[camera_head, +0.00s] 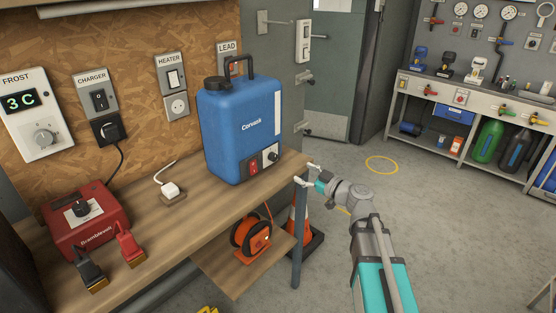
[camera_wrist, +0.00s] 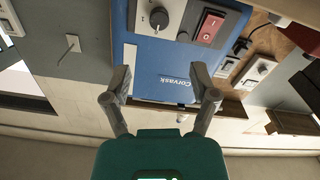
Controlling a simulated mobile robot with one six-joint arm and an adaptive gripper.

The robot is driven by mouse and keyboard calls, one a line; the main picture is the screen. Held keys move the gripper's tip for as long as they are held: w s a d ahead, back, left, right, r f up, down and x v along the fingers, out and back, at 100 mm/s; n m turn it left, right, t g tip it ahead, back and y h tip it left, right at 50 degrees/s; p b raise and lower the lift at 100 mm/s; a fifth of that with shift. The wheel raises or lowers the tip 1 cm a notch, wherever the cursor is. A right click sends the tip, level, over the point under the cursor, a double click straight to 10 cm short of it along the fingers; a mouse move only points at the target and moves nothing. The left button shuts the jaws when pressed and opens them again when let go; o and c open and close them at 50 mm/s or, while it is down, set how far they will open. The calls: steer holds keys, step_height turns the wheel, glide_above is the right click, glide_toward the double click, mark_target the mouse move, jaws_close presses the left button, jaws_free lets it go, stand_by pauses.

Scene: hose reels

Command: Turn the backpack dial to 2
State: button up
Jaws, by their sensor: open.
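The blue backpack (camera_head: 238,128), labelled Corvask, stands upright on the wooden bench. Low on its front is a panel with a red switch (camera_head: 254,167) and a dark dial (camera_head: 272,157). In the wrist view the backpack (camera_wrist: 165,65) appears upside down, with the dial (camera_wrist: 159,18) at the top and the red switch (camera_wrist: 208,25) to its right. The dial's numbers are too small to read. My gripper (camera_head: 307,174) is open and empty, off the bench's right end and apart from the backpack. Its spread fingers (camera_wrist: 161,72) also show in the wrist view.
A traffic cone (camera_head: 299,222) stands by the bench leg. Floor to the right is clear.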

mark_target(275, 158)
steer(key=x, duration=1.1)
steer(key=shift+w+a, duration=0.25)
steer(key=shift+w, duration=0.05)
